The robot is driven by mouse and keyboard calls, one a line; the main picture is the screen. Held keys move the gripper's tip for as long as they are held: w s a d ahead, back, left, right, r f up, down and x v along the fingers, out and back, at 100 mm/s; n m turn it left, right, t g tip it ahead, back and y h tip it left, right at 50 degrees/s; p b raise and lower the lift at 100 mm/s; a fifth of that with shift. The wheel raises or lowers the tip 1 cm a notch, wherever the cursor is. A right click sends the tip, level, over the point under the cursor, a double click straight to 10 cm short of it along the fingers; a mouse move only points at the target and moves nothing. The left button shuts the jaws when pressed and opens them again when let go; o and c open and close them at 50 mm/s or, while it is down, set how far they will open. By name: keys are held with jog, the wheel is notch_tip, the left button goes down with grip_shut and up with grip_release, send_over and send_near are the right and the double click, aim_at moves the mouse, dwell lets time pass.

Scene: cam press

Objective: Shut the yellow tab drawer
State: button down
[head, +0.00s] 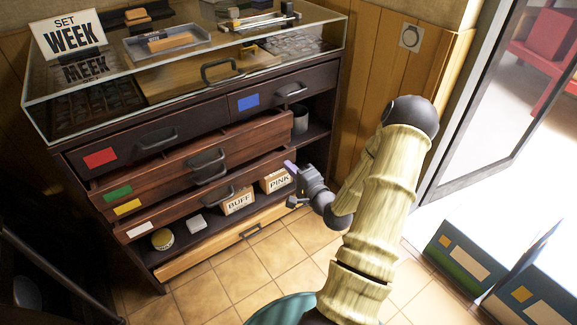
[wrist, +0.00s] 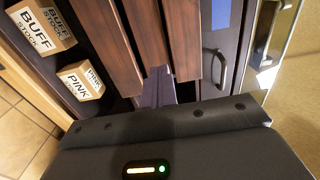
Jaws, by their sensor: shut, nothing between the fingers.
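The yellow tab (head: 127,207) marks a dark red-brown wooden drawer between the green-tab drawer (head: 117,193) and the white-tab drawer (head: 139,229). Its dark handle (head: 210,174) sits just below the green drawer's handle. These drawers stand out from the dark cabinet; how far the yellow one is out is hard to judge. My gripper (head: 289,166) is shut and empty near the right ends of the lower drawers. In the wrist view, the fingers (wrist: 158,84) point at the end of the middle wooden front (wrist: 150,35). Contact cannot be told.
Red-tab (head: 100,158) and blue-tab (head: 248,102) drawers are above. The BUFF box (head: 238,202) and PINK box (head: 276,181) stand on the shelf below. A glass case (head: 190,60) tops the cabinet. Tiled floor (head: 255,262) lies open in front; a glass door (head: 490,100) stands at right.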

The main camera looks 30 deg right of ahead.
aim_at(264, 142)
jog(key=w+b, duration=0.1)
jog(key=w, duration=0.4)
jog(key=w+b, duration=0.2)
jog(key=w, duration=0.4)
jog(key=shift+w+a+f, duration=0.1)
jog(key=shift+a, duration=0.1)
jog(key=shift+w, duration=0.4)
